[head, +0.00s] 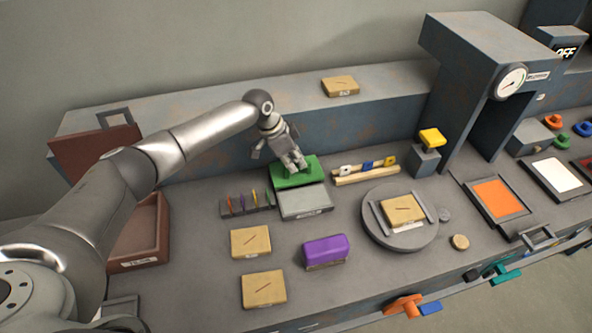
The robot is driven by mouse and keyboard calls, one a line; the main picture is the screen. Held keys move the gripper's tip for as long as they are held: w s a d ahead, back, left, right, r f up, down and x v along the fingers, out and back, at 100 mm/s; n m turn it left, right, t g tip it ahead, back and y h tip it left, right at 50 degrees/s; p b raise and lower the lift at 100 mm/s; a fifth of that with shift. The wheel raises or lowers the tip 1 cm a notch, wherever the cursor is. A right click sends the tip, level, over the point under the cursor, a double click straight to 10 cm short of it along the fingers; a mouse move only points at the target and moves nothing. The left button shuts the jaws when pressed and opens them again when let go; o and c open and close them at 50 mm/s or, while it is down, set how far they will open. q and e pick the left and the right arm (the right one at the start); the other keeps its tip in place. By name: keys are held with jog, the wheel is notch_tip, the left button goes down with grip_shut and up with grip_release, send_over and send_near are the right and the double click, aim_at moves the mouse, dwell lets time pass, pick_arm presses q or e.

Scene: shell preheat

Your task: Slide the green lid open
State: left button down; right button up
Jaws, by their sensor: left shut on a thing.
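The green lid (307,171) sits on the back part of a grey box (305,204) in the middle of the bench. The front part of the box shows a pale grey top. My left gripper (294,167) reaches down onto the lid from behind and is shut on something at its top. The fingers hide the part they hold, so its shape cannot be told. My right gripper is not in view.
A rack of coloured pieces (247,203) stands close left of the box. A purple block (326,250) and tan blocks (250,242) lie in front. A wooden rail (366,171) and round plate (372,231) are to the right. A brown open box (150,258) is at left.

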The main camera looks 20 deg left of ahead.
pick_arm(q)
jog(key=shift+s, duration=0.1)
jog(key=c, duration=1.5)
grip_release()
jog(key=shift+d, duration=0.1)
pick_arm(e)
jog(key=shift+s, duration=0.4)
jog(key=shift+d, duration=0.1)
pick_arm(q)
jog(key=v, duration=1.2)
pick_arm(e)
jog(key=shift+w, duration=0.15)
